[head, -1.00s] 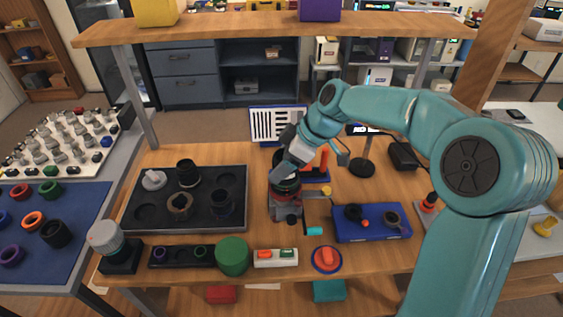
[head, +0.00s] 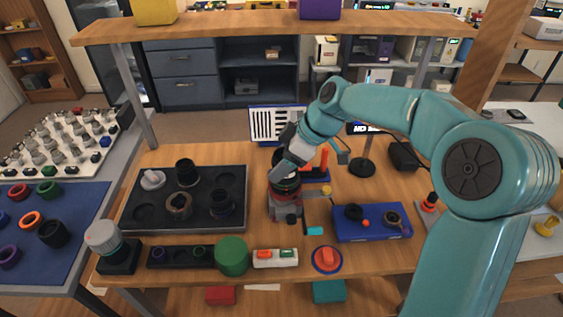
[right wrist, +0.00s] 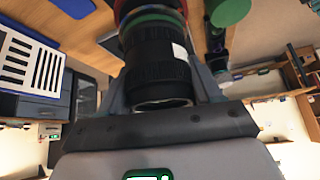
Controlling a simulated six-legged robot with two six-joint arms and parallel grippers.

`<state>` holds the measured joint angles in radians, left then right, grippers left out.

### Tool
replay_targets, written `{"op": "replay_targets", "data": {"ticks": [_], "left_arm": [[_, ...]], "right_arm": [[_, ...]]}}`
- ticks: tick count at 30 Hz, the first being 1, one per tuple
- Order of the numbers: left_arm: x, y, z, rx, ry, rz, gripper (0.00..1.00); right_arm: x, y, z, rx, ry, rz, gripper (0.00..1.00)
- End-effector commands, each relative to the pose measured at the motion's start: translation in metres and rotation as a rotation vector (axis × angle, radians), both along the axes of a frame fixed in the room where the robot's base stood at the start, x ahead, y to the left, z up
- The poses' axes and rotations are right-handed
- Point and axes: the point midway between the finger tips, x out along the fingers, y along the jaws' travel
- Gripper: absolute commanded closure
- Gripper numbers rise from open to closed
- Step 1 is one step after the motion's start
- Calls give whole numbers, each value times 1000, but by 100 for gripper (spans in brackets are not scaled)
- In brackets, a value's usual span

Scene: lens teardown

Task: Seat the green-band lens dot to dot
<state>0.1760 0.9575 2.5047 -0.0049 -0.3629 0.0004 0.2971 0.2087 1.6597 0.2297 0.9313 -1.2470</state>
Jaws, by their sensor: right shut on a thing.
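The green-band lens (right wrist: 156,60) is a black ribbed barrel with a green band at its far end and a white patch on its side. My right gripper (right wrist: 160,88) is shut on it, one finger on each side. In the head view my right gripper (head: 285,168) points down over the grey stand (head: 286,208), which has a red ring (head: 286,190) near its top. The lens is at or just above that ring, largely hidden by the gripper. I cannot tell whether it touches. No alignment dots can be made out. My left gripper is out of view.
A dark tray (head: 140,216) with several lens parts stands left of the stand. A blue tray (head: 372,235) is to the right. A black lamp base (head: 362,170) stands behind.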

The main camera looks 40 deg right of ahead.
Motion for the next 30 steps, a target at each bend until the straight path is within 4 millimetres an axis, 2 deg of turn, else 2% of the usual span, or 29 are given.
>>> {"op": "replay_targets", "data": {"ticks": [30], "left_arm": [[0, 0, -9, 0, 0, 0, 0]], "right_arm": [[0, 0, -5, 0, -2, 0, 79]]}}
